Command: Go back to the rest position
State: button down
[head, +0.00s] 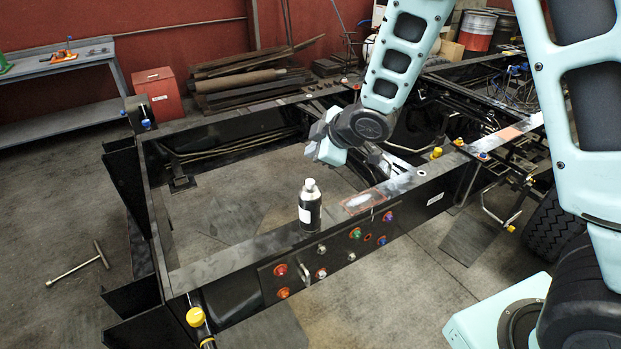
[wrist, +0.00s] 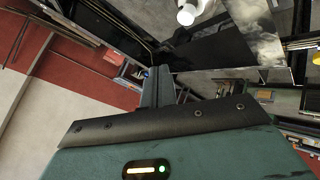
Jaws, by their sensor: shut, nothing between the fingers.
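My gripper (head: 324,145) hangs above the inner edge of the black chassis frame (head: 230,262), up and to the right of a spray can. In the wrist view its fingers (wrist: 158,88) are together and nothing is held between them. The can (head: 310,207) is black with a white cap and a pale label. It stands upright on the near beam, apart from my gripper. Its white cap (wrist: 187,15) shows at the top of the wrist view.
A reddish-framed plate (head: 363,202) lies on the beam right of the can. Coloured bolts line the beam's face. A yellow-topped tool (head: 197,318) is at the near corner. A red box (head: 158,93), workbench (head: 60,68) and stacked timber stand behind. Open floor shows inside the frame.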

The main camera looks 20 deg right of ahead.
dwell(0.4)
jog(key=s+a+f+m+g+h+b, duration=0.1)
jog(key=s+b, duration=0.3)
jog(key=s, duration=0.7)
jog(key=s+a+f+m+g+h+b, duration=0.1)
jog(key=s+a+f+m+g+b, duration=0.2)
jog(key=s, duration=0.8)
jog(key=s+a+f+m+g+h+b, duration=0.1)
jog(key=s+g+b, duration=0.3)
jog(key=s, duration=0.7)
jog(key=shift+a+f+m+b, duration=0.4)
jog(key=shift+a+f, duration=0.4)
jog(key=shift+a, duration=0.1)
